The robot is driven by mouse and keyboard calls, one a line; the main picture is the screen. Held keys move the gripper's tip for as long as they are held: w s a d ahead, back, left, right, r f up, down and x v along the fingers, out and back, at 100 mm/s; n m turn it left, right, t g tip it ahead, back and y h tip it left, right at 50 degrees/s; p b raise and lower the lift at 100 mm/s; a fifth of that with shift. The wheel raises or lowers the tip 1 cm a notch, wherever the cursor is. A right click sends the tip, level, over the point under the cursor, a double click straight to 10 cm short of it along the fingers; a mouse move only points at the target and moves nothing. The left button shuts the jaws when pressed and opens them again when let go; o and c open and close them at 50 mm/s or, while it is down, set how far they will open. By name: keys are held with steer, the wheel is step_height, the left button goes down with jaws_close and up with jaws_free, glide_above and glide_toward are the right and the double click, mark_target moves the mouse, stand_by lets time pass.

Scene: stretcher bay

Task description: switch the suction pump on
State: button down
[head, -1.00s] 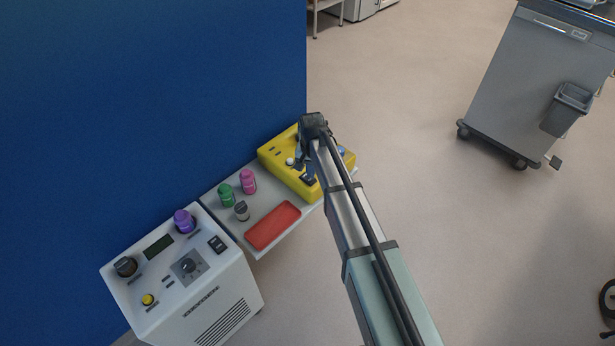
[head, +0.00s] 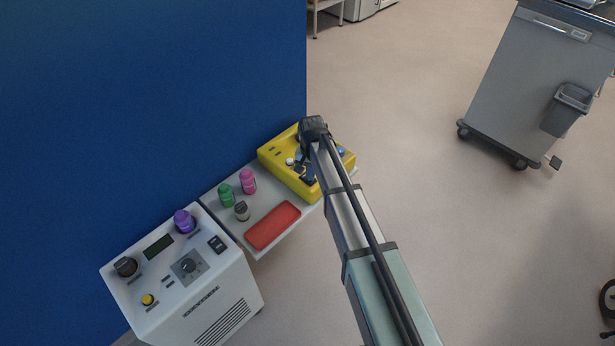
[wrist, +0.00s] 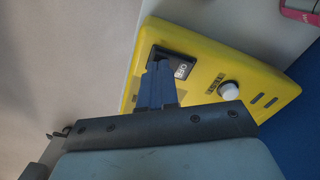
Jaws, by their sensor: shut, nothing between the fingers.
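A yellow unit (head: 284,157) sits on the far end of a grey shelf. I cannot read a name on it, so I cannot tell if it is the suction pump. In the wrist view, the yellow unit (wrist: 215,62) has a dark rocker switch (wrist: 183,68) with pale lettering that looks like OFF. A white knob (wrist: 229,90) sits beside it. My gripper (wrist: 156,68) is shut and empty, its blue fingertips at the switch's edge and covering part of it. I cannot tell whether they touch. In the head view my gripper (head: 306,172) is over the yellow unit, partly hidden by my arm.
Green (head: 226,195), pink (head: 248,181) and grey (head: 241,211) bottles and a red tray (head: 272,225) are on the shelf (head: 222,216). A white machine (head: 190,288) with knobs and a rocker switch stands nearer. A blue wall (head: 150,90) rises behind.

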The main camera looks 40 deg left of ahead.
steer(key=shift+f, duration=0.35)
stand_by(0.3)
steer(key=shift+r, duration=3.5)
